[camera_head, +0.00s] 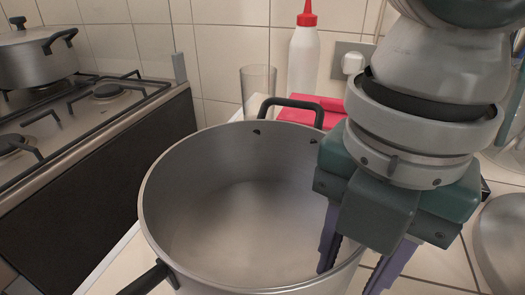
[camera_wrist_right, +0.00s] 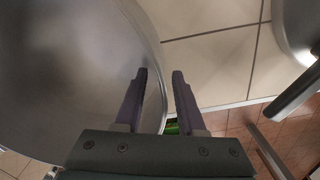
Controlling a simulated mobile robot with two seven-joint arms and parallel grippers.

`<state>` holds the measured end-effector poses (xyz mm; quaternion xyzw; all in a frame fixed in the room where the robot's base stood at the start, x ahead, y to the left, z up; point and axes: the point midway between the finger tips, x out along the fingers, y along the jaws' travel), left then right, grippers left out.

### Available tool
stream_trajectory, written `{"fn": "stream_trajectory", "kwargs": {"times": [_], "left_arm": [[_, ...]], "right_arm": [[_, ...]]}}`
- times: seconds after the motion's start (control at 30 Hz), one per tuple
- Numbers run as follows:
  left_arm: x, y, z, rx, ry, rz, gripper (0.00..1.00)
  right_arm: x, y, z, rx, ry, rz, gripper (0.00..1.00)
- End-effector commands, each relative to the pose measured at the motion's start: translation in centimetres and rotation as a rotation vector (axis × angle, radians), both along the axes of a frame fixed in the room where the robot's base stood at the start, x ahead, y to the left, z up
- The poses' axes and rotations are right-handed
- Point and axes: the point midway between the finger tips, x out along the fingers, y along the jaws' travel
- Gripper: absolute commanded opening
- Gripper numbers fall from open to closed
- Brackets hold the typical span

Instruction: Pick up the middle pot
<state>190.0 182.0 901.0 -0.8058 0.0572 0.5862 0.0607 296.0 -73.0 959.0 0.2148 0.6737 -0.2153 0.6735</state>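The middle pot (camera_head: 200,190) is a large, open, empty grey metal pot on the counter, with a black handle at the back and another at the front left. My right gripper (camera_head: 350,278) points down at the pot's right rim, one finger inside and the other outside. In the right wrist view, the two fingers (camera_wrist_right: 160,74) are apart, with the rim of the pot (camera_wrist_right: 60,70) passing between them. I cannot tell whether either finger touches the wall. The pot still rests on the counter. My left gripper is not in view.
Another pot (camera_head: 38,60) stands on the gas stove (camera_head: 95,95) at the left. A third metal vessel (camera_head: 505,235) is at the right edge. Behind the middle pot are a clear glass (camera_head: 258,90), a white bottle (camera_head: 303,62) with a red cap and a red item (camera_head: 310,108).

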Motion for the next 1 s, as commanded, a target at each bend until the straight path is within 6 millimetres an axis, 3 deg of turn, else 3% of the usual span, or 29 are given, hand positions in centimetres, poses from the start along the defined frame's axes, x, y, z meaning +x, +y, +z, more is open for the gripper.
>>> {"fn": "stream_trajectory", "kwargs": {"times": [0.17,0.5,1.0], "left_arm": [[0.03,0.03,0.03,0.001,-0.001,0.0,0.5],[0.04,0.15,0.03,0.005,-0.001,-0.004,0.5],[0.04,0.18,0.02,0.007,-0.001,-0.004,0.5]], "right_arm": [[0.02,-0.02,0.02,-0.001,-0.001,-0.001,0.39],[0.04,-0.01,0.05,0.0,-0.001,-0.001,0.01],[0.04,-0.01,0.07,0.0,-0.001,-0.001,0.0]]}}
